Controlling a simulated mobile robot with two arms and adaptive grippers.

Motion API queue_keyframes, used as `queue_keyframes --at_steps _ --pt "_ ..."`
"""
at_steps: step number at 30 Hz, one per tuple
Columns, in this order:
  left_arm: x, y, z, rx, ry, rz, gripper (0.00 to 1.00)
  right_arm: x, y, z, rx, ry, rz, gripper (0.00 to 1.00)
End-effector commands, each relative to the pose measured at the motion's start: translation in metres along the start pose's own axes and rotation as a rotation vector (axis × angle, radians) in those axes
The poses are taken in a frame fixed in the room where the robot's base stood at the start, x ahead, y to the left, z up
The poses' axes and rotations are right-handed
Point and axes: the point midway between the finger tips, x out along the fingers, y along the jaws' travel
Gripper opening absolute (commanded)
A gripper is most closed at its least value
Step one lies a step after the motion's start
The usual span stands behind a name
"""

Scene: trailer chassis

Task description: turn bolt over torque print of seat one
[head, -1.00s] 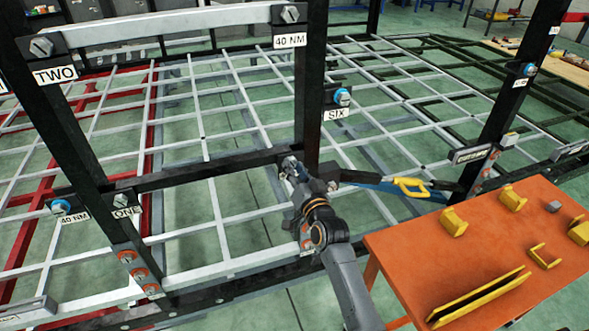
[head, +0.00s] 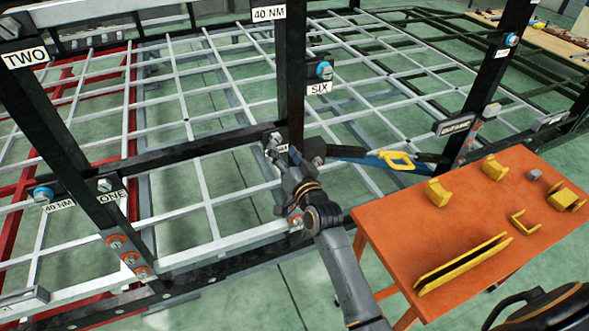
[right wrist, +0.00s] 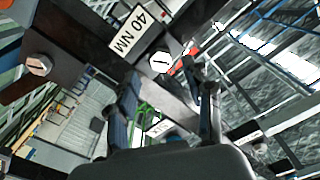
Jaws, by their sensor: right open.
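The bar of seat one (head: 190,155) is a dark beam with the ONE label (head: 112,197) and a hex bolt (head: 105,185) near its left end. At its right end, a grey bolt (head: 276,138) sits over a small print partly hidden by my gripper. In the right wrist view the hex bolt (right wrist: 160,62) shows beside the 40 NM print (right wrist: 131,32). My right gripper (head: 283,158) is close below this bolt. Its open fingers (right wrist: 170,85) stand on either side of the view below the bolt, holding nothing. Contact cannot be told. My left gripper is out of view.
A dark upright post (head: 291,80) rises beside the bolt. Another bolt (right wrist: 38,64) shows in the right wrist view. An orange table (head: 400,235) with yellow parts stands at the right.

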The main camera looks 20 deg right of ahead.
Motion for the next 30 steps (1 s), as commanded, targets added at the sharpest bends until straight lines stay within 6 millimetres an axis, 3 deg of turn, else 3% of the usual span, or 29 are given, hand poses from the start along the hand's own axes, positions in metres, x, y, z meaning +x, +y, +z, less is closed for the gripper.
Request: queue_keyframes --at_steps 6,12,18,30 --pt "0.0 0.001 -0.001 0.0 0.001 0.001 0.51 -0.049 0.001 0.001 0.0 -0.002 0.001 0.51" --pt "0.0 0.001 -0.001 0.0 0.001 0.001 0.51 -0.081 0.001 0.002 0.0 -0.003 0.001 0.51" --pt "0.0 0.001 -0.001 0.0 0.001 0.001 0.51 -0.094 0.001 0.001 0.001 -0.002 0.001 0.51" --pt "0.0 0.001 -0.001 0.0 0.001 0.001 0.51 -0.095 0.001 0.001 0.001 -0.001 0.001 0.51"
